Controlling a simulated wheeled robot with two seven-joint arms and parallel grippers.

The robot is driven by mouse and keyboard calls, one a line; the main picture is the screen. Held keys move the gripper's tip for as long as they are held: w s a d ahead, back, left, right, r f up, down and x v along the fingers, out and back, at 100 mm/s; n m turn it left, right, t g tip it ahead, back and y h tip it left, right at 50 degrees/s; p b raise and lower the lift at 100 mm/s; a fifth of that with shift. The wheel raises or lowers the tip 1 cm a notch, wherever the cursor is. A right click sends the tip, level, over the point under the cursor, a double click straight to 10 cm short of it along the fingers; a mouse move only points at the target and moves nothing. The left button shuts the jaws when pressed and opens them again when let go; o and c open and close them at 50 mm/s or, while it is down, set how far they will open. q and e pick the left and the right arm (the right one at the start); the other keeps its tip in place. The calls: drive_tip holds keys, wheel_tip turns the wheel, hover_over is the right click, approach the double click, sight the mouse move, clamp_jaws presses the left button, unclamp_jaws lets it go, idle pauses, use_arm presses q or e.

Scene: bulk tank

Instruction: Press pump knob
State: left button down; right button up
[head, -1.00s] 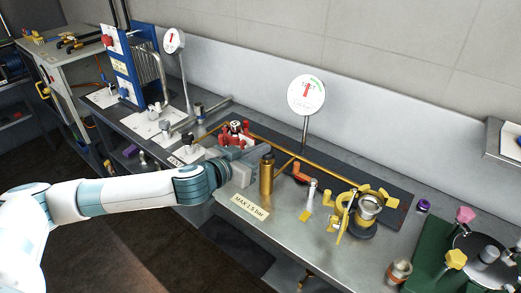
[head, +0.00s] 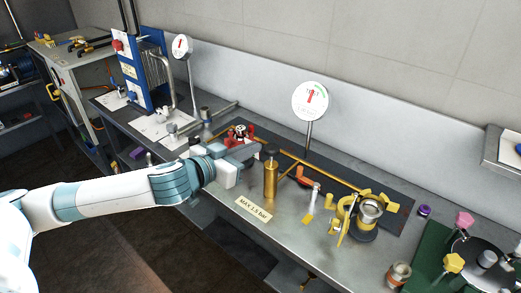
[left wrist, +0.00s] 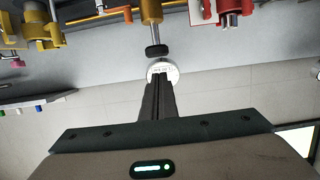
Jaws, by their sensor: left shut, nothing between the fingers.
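The pump is an upright brass cylinder (head: 270,181) with a dark knob (head: 269,150) on a rod at its top, standing near the front of the steel bench. My left gripper (head: 254,150) is shut and empty, its grey fingers pointing right at about the knob's height, just left of it. In the left wrist view, which is upside down, the knob (left wrist: 156,50) lies just beyond the fingertips (left wrist: 160,78) with a small visible gap. The brass cylinder (left wrist: 151,13) also shows there. My right gripper is not in view.
A red valve part (head: 240,133) stands behind the fingers. A round gauge (head: 310,101) on a post stands behind the pump. An orange lever (head: 305,177) and a yellow clamp fitting (head: 346,213) are to the right. A "MAX 1.5 bar" label (head: 254,208) lies in front.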

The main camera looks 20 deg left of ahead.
use_arm(q)
drive_tip(key=shift+b+v, duration=0.45)
drive_tip(key=shift+v, duration=1.55)
drive_tip(key=shift+s+d, duration=0.1)
